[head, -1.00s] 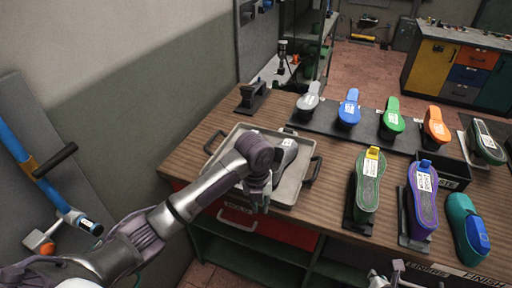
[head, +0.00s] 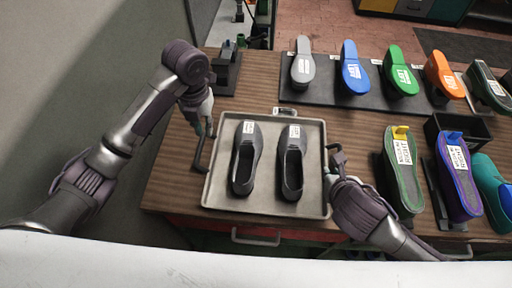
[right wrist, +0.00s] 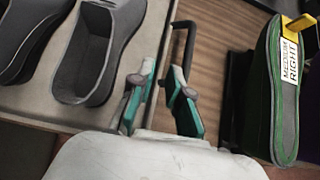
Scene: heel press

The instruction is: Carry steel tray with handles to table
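The steel tray (head: 222,196) lies on the wooden table with two dark grey shoes in it, a left one (head: 246,158) and a right one (head: 291,163), each with a white label. Black handles stick out on its left (head: 200,158) and right sides. My left gripper (head: 203,132) is at the left handle; its finger gap is too small to judge. My right gripper (right wrist: 158,98) is beside the right handle (right wrist: 187,42), its fingers apart. The handle runs down toward the finger farther right; I cannot tell whether it lies between the fingers.
A green sole on a stand (head: 404,172) and a purple one (head: 457,175) are close to my right gripper. Several coloured lasts stand on a dark mat (head: 322,94) behind the tray. A dark tool (head: 226,75) stands at the back left.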

